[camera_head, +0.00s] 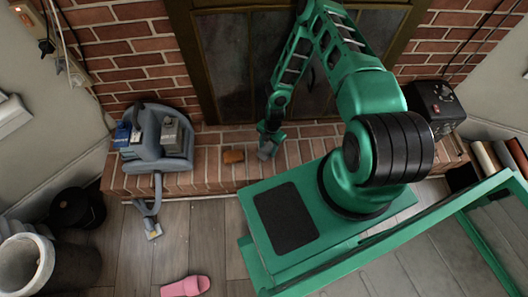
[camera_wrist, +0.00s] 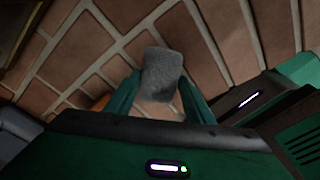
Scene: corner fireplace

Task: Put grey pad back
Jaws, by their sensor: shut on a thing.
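My gripper (camera_head: 268,134) is over the brick hearth in front of the fireplace doors. It is shut on the grey pad (camera_wrist: 162,75), a small rounded grey block. In the wrist view the pad sits between the two green fingers of my gripper (camera_wrist: 158,95), with brick behind it. In the head view the pad (camera_head: 266,149) shows small and grey at the fingertips. I cannot tell whether it touches the bricks.
An orange-brown block (camera_head: 233,156) lies on the hearth (camera_head: 208,170) just left of my gripper. A grey vacuum cleaner (camera_head: 160,150) stands at the hearth's left, its hose reaching the floor. A black box (camera_head: 436,105) stands at right. A pink slipper (camera_head: 186,287) lies on the floor.

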